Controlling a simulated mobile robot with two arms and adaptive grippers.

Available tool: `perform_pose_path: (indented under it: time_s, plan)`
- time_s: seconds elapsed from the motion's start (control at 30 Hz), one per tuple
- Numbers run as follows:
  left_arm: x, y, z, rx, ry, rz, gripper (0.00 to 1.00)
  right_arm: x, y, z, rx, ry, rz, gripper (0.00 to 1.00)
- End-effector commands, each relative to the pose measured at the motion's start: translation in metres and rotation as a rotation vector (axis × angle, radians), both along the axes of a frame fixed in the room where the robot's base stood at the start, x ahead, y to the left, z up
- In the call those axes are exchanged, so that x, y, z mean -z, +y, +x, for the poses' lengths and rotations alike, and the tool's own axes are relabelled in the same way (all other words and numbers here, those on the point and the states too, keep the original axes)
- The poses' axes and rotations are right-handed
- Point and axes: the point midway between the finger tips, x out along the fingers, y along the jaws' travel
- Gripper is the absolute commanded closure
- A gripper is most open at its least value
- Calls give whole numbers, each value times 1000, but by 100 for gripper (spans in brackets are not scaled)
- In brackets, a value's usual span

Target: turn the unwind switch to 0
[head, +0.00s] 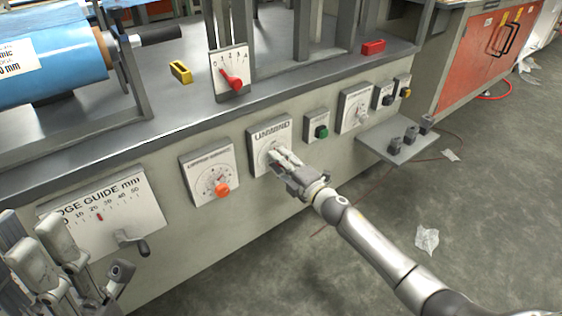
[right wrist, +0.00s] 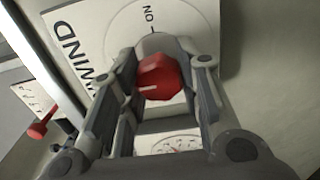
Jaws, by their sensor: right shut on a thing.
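The unwind switch is a red knob (right wrist: 161,77) with a short white mark, on a white panel (head: 256,137) lettered UNWIND on the machine's front. In the right wrist view an ON label stands just beyond the knob, and the white mark points toward the left. No 0 label is readable there. My right gripper (head: 279,159) is shut on the knob, one finger on each side, and hides it in the head view. My left gripper (head: 85,252) is at the lower left, empty, its fingers apart, in front of the edge guide panel.
An orange knob panel (head: 208,172) is left of the unwind panel, and a green button (head: 321,132) is right of it. A lever with a red handle (head: 233,82) stands above. An edge guide panel (head: 115,212) with a crank is at far left. A small shelf (head: 392,148) juts out right.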

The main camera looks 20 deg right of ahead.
Motion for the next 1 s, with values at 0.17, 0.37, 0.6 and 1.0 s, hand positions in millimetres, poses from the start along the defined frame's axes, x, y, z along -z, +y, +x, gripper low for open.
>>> perform_pose_path:
  time_s: [0.17,0.37,0.6,1.0]
  plan:
    - [0,0,0,0,-1,0,68,1,1,-1,-2,-6,-21,92]
    - [0,0,0,-1,-2,0,68,2,1,-1,-2,-7,-24,92]
    - [-1,0,0,-1,-3,-1,68,2,1,-1,-3,-7,-24,60]
    - [-2,1,0,-3,-6,-5,68,0,0,0,-1,-7,-22,46]
